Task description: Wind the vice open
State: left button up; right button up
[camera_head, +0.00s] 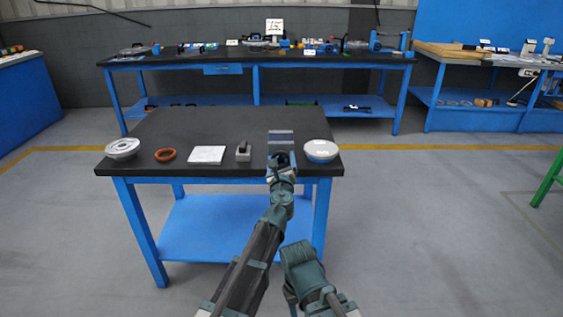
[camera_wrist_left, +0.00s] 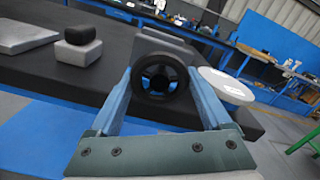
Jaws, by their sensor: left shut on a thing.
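The grey vice (camera_head: 281,136) stands at the right part of the dark table, near its front edge. Its jaws are partly hidden, and I cannot tell how wide they are apart. In the left wrist view, the vice body (camera_wrist_left: 163,42) rises behind a black round handwheel (camera_wrist_left: 142,82). My left gripper (camera_head: 281,170) is at the vice's front. Its two blue fingers (camera_wrist_left: 164,92) stand on either side of the handwheel and are shut on it. My right arm shows at the bottom of the head view, but its gripper is not visible.
On the table (camera_head: 200,126) stand a pale flanged dish (camera_head: 122,148), an orange ring (camera_head: 165,155), a white plate (camera_head: 207,155), a small grey block (camera_head: 243,154) with a black top and, close right of the vice, a white-topped round part (camera_head: 320,149). The table's back is clear.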

pick_arm(q)
jog(key=shift+s, duration=0.1)
dwell(0.3)
jog(key=o, duration=1.2)
